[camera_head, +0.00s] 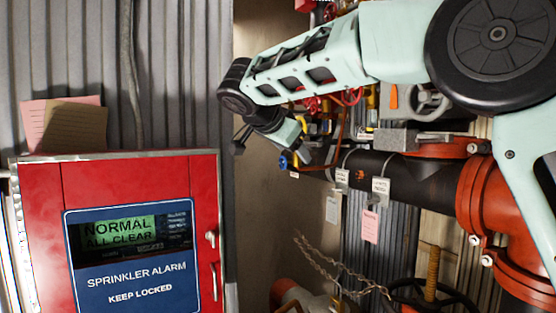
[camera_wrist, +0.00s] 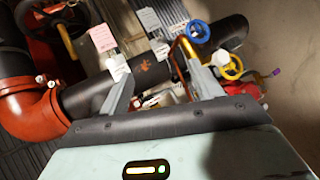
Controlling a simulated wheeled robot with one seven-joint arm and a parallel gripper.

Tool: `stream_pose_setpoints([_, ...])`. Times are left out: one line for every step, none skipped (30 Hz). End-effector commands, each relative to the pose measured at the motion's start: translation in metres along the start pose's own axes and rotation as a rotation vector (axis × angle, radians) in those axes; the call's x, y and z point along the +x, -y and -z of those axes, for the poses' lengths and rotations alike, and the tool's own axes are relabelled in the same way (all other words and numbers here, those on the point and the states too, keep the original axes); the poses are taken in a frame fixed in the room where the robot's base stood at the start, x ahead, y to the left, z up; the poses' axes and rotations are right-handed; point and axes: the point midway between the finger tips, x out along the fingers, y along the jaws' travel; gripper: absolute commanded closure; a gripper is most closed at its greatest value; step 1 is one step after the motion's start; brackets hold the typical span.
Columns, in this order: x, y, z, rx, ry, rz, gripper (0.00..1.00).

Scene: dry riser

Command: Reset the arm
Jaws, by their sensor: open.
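My gripper (camera_wrist: 158,88) shows in the wrist view with its two grey fingers spread apart and nothing between them. Behind the fingers lie a dark pipe (camera_wrist: 88,92) with hanging tags, a blue handwheel (camera_wrist: 195,31) and a yellow handwheel (camera_wrist: 233,67). In the head view my arm reaches in from the upper right. Its wrist bends down in front of the pipework, left of the dark pipe (camera_head: 412,178). My gripper (camera_head: 296,165) is partly seen there near the blue handle, and its fingertips are hard to make out.
A red sprinkler alarm box (camera_head: 120,170) reading "NORMAL ALL CLEAR" stands at the left. Red pipe flanges (camera_head: 490,205) are at the right. A chain (camera_head: 335,270) and a dark handwheel (camera_head: 435,297) are below. The bare wall (camera_head: 265,220) between box and pipes is fairly clear.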

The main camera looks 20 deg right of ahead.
Motion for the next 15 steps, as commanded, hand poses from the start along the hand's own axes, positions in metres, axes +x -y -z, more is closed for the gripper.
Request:
stream_pose_setpoints([0.000, 0.000, 0.000, 0.000, 0.000, 0.000, 0.36])
stream_pose_setpoints([0.000, 0.000, 0.000, 0.000, 0.000, 0.000, 0.36])
stream_pose_setpoints([0.000, 0.000, 0.000, 0.000, 0.000, 0.000, 0.36])
stream_pose_setpoints([0.000, -0.002, -0.003, -0.015, 0.009, 0.000, 0.36])
stream_pose_setpoints([0.000, -0.004, -0.008, -0.038, 0.024, -0.001, 0.36])
stream_pose_setpoints([-0.001, -0.009, -0.018, -0.086, 0.052, 0.001, 0.36])
stream_pose_setpoints([-0.002, -0.013, -0.028, -0.134, 0.082, 0.003, 0.36])
stream_pose_setpoints([-0.003, -0.020, -0.040, -0.194, 0.119, 0.006, 0.36])
stream_pose_setpoints([-0.006, -0.031, -0.059, -0.287, 0.174, 0.015, 0.36])
stream_pose_setpoints([-0.009, -0.041, -0.075, -0.365, 0.222, 0.025, 0.36])
stream_pose_setpoints([-0.012, -0.052, -0.092, -0.446, 0.273, 0.038, 0.36])
stream_pose_setpoints([-0.018, -0.069, -0.115, -0.557, 0.341, 0.060, 0.36])
stream_pose_setpoints([-0.023, -0.083, -0.132, -0.640, 0.393, 0.078, 0.36])
stream_pose_setpoints([-0.028, -0.097, -0.148, -0.720, 0.442, 0.101, 0.36])
stream_pose_setpoints([-0.035, -0.116, -0.168, -0.823, 0.505, 0.133, 0.36])
